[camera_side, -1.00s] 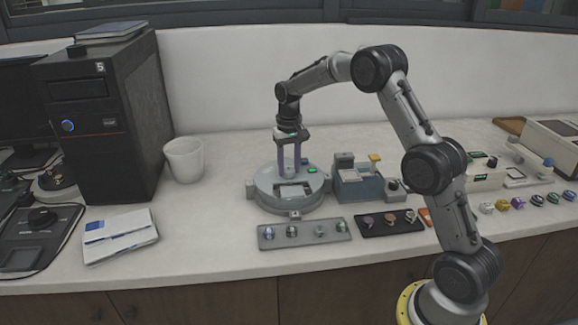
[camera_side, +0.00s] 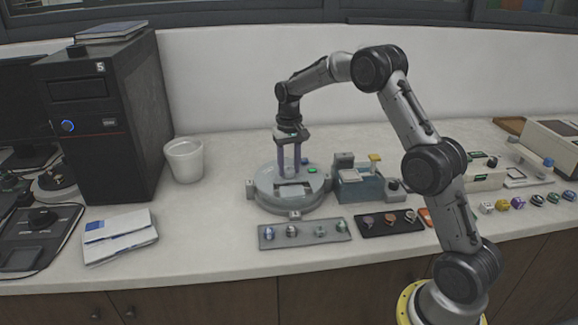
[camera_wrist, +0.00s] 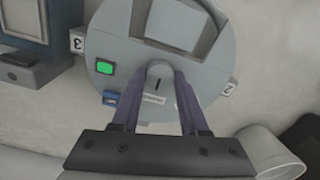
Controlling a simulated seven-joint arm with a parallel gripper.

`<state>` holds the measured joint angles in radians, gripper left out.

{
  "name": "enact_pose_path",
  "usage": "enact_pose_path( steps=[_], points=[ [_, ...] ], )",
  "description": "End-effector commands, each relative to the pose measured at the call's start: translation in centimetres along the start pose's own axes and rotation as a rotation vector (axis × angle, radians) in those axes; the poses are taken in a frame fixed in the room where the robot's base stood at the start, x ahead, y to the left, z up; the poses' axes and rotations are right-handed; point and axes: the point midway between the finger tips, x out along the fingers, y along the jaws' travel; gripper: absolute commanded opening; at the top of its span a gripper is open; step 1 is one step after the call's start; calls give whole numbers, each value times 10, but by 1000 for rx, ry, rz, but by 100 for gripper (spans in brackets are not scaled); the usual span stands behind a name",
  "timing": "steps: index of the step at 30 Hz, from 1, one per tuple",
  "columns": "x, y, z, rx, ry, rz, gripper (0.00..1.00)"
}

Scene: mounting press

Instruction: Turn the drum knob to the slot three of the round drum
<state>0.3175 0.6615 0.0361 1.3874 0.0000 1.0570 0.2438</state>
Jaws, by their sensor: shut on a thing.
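The round drum (camera_side: 268,197) is a grey disc on the bench, also seen from above in the wrist view (camera_wrist: 215,55). Its drum knob (camera_wrist: 158,74) is a small grey grip with a dark line, on the lid beside a window (camera_wrist: 175,25). My gripper (camera_side: 289,171) points straight down over the drum. In the wrist view its two purple fingers (camera_wrist: 160,80) are shut on the knob, one on each side. A tag marked 3 (camera_wrist: 78,43) sits at the rim on the left, and a tag marked 2 (camera_wrist: 227,88) on the right. The knob's exact pointing direction is unclear.
A green button (camera_wrist: 105,67) is on the lid near the knob. A blue-grey machine (camera_side: 358,185) stands close right of the drum. A grey tray (camera_side: 305,233) and a black tray (camera_side: 388,222) lie in front. A white cup (camera_side: 185,160) stands left, with clear bench between.

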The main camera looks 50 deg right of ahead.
Motion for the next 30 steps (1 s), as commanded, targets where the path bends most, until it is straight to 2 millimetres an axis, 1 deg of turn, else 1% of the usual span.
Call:
enact_pose_path(
  steps=[12, 17, 23, 30],
  points=[
    [-1, 0, 0, 4, 2, 0, 0],
    [-1, 0, 0, 35, 2, 0, 0],
    [-2, 0, 0, 139, 2, -1, 0],
    [-2, 0, 0, 346, 2, -1, 0]
  ],
)
